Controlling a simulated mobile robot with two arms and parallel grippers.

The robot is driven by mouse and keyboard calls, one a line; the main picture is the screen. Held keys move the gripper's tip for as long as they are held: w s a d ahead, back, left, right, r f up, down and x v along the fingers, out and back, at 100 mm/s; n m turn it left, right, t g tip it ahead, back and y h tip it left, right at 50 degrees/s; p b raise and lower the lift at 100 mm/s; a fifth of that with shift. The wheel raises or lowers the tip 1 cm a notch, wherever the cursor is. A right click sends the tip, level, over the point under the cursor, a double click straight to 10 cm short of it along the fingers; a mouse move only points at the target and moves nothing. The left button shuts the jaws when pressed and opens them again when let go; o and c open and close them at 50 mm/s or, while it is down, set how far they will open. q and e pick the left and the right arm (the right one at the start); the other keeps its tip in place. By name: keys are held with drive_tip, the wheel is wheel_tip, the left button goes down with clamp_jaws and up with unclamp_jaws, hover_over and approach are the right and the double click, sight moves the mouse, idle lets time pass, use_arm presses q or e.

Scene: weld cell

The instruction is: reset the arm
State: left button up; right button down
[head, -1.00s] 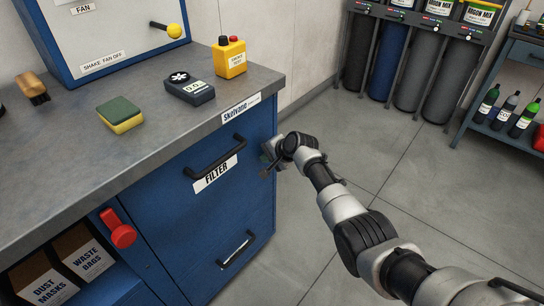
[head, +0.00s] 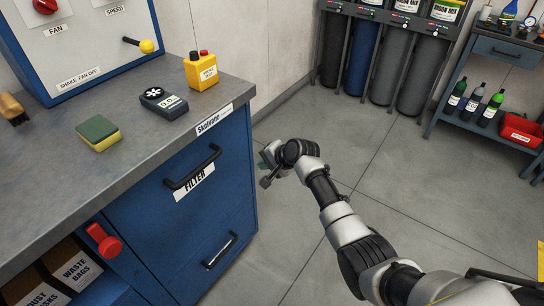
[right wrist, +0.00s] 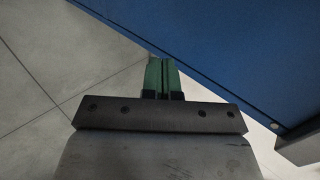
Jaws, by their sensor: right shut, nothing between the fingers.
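My right arm comes in from the lower right of the head view. Its gripper (head: 264,166) is beside the right side of the blue cabinet (head: 222,190), over the floor and apart from the drawer handles. In the right wrist view the green fingertips (right wrist: 162,76) are together with nothing between them, and the blue cabinet panel (right wrist: 245,50) fills the upper right. My left gripper is not in view.
The cabinet's filter drawer handle (head: 193,167) and lower handle (head: 220,250) stick out. A sponge (head: 98,133), a dark meter (head: 163,102) and a yellow box (head: 201,70) stand on top. Gas cylinders (head: 362,55) and a shelf (head: 490,130) stand behind. The floor (head: 330,120) between is clear.

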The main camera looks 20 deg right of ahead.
drive_tip(key=shift+v, duration=1.65)
drive_tip(key=s+d+f+n+g+h+p, duration=0.2)
drive_tip(key=s+f, duration=0.8)
drive_tip(key=f, duration=0.2)
drive_tip(key=s+d+f+n+g+h+p, duration=0.1)
drive_tip(key=s+d+f+n+h+p, duration=0.15)
drive_tip(key=s+f, duration=0.9)
drive_tip(key=s+f+n+g+p, duration=0.1)
drive_tip(key=s+f, duration=0.3)
drive_tip(key=s, duration=0.7)
drive_tip(key=s+d+f+n+g+h+p, duration=0.1)
drive_tip(key=s+f+n, duration=0.2)
drive_tip(key=s, duration=0.9)
drive_tip(key=s+f+n+g+p, duration=0.1)
drive_tip(key=s+f+n, duration=0.3)
drive_tip(key=s, duration=0.8)
drive_tip(key=shift+s+d+f+p, duration=0.25)
drive_tip(key=shift+d+f+p, duration=0.05)
drive_tip(key=shift+d+p, duration=0.05)
